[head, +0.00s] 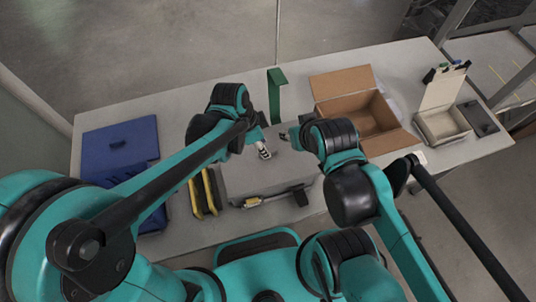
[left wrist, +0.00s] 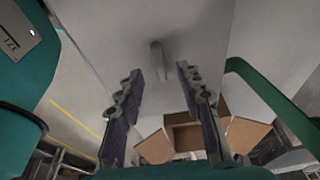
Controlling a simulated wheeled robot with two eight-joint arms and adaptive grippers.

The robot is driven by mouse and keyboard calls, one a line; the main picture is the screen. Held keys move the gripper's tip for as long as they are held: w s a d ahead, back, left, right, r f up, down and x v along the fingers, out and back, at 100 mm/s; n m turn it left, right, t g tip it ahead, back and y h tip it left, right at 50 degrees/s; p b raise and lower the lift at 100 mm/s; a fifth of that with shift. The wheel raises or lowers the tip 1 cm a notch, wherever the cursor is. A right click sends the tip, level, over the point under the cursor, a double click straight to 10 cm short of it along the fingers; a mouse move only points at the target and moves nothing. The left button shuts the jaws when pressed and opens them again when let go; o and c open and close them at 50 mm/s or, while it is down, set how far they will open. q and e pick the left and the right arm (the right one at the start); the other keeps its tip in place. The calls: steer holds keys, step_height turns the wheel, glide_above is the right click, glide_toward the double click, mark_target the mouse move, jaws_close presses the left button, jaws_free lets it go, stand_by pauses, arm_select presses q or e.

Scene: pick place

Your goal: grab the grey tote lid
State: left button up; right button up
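The grey tote lid (head: 250,178) looks like the flat grey top of the box in the middle of the table. In the left wrist view, a plain grey surface, likely the lid (left wrist: 205,30), fills the upper middle, with a small grey upright handle (left wrist: 158,60) on it. My left gripper (head: 263,149) is over the lid's far part. Its two padded fingers (left wrist: 162,100) are spread with nothing between them, and the handle shows beyond the gap. My right gripper (head: 287,137) is just right of it, partly hidden by its own arm; its finger opening is unclear.
A blue bin (head: 120,143) lies at left, beside yellow-and-black items (head: 203,193). A tool with a yellow part (head: 270,197) is at the grey box's near side. A green upright bracket (head: 275,95) stands behind. An open cardboard box (head: 345,82) and a beige box (head: 440,105) are at right.

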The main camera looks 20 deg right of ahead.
arm_select(q)
steer(key=b+x, duration=0.1)
steer(key=x, duration=0.3)
steer(key=shift+d+f, duration=0.1)
steer(key=shift+s, duration=0.1)
steer(key=shift+c, duration=1)
jaws_close()
